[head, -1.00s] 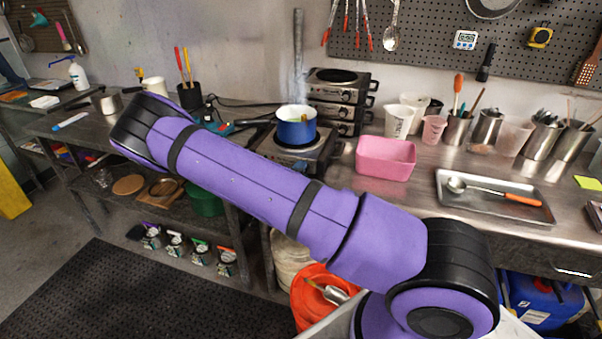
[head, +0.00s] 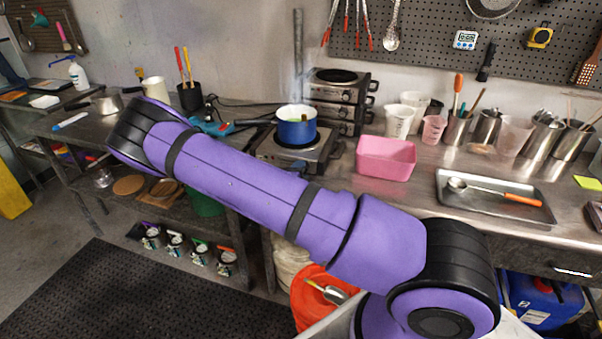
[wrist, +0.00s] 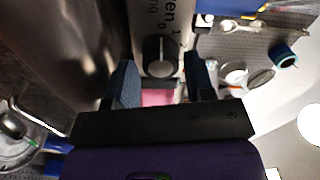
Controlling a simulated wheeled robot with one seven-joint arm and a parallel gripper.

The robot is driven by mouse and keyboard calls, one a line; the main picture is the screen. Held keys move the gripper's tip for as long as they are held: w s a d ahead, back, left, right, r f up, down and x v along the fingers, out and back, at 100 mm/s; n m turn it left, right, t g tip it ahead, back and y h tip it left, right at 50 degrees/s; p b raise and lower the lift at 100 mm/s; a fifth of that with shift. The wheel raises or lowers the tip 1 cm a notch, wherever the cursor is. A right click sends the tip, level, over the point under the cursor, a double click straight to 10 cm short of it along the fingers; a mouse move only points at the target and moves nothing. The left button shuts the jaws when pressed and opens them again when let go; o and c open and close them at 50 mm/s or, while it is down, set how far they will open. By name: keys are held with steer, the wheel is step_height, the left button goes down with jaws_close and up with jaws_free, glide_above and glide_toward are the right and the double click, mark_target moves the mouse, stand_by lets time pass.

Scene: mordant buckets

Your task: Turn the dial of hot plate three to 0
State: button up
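In the wrist view a round black dial (wrist: 160,56) with a pale pointer line sits on a light panel with dark lettering, partly cut off. My gripper (wrist: 161,82) is open, with one blue finger to each side of the dial. I cannot tell whether the fingers touch it. In the head view a hot plate (head: 272,151) stands on the bench with a blue pot (head: 297,130) on top. I cannot read which number this hot plate has.
More hot plates are stacked (head: 340,88) behind the pot. A pink tub (head: 386,158) stands to the right, then a metal tray (head: 480,208) with a ladle. Cups and tool holders line the back. Cables and a teal tool (head: 212,128) lie left of the pot.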

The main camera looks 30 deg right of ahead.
steer(key=shift+a, duration=0.1)
steer(key=v, duration=1)
steer(key=shift+s+a, duration=0.25)
steer(key=shift+s, duration=0.05)
steer(key=s+d+r+m+g+y, duration=0.15)
steer(key=s+r+m+g, duration=0.4)
steer(key=r+m, duration=0.65)
steer(key=s+d+r+m+g+y, duration=0.1)
steer(key=s+r+m+g+y, duration=0.4)
steer(key=m, duration=1.1)
steer(key=s+a+r+m+t+y, duration=0.2)
steer(key=s+a+r+m+y, duration=0.2)
steer(key=s+r+m, duration=0.4)
steer(key=s+a+r+m+t+y, duration=0.3)
steer(key=s+r+m, duration=0.5)
steer(key=r, duration=0.6)
steer(key=shift+s+a+m+y, duration=0.35)
steer(key=shift+a+m, duration=0.5)
steer(key=shift+m, duration=0.15)
